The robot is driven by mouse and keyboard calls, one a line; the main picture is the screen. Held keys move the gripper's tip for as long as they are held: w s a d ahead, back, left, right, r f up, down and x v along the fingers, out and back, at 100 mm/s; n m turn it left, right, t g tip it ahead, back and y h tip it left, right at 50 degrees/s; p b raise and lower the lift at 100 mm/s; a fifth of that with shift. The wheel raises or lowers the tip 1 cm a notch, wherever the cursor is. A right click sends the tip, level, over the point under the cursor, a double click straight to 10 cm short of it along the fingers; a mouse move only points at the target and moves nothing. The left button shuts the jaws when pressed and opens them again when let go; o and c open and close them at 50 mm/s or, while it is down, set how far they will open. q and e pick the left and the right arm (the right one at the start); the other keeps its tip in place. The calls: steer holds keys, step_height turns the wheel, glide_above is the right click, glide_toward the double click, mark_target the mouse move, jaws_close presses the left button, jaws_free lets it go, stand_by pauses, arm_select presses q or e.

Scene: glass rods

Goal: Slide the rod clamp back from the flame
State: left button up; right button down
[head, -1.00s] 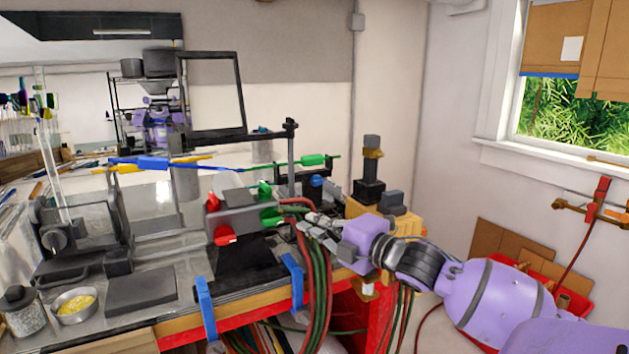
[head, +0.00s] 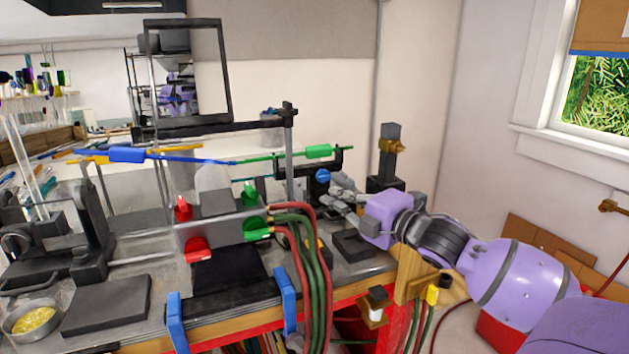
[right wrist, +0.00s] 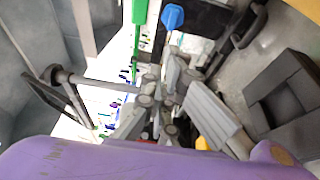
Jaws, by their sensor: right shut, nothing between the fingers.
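A dark rod clamp (head: 301,188) with a blue knob (head: 322,175) stands behind the right of the burner. A green rod (head: 318,151) with a thick green grip passes across its top. A blue rod (head: 127,155) comes in from the left and its tip is near the green rod's tip, above the burner (head: 217,220). My right gripper (head: 335,188) is shut and empty, close to the blue knob on its lower right; I cannot tell if they touch. In the right wrist view the blue knob (right wrist: 173,17) is above the fingers (right wrist: 160,85). My left gripper is out of view.
Red and green hoses (head: 305,255) loop from the burner over the table's front edge, left of my right gripper. A dark post (head: 387,160) with a brass fitting stands behind my wrist. A tall black frame (head: 187,72) rises behind the rods. A flat dark pad (head: 105,305) lies at front left.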

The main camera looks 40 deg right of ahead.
glide_toward(313, 185)
steer(key=w+a+r, duration=0.4)
steer(key=w+a, duration=0.1)
steer(key=shift+s+d+p, duration=0.15)
steer(key=shift+d+p, duration=0.05)
steer(key=shift+d, duration=0.35)
steer(key=shift+s+d+p, duration=0.15)
steer(key=shift+d+p, duration=0.05)
steer(key=shift+d, duration=0.35)
steer(key=shift+f, duration=0.1)
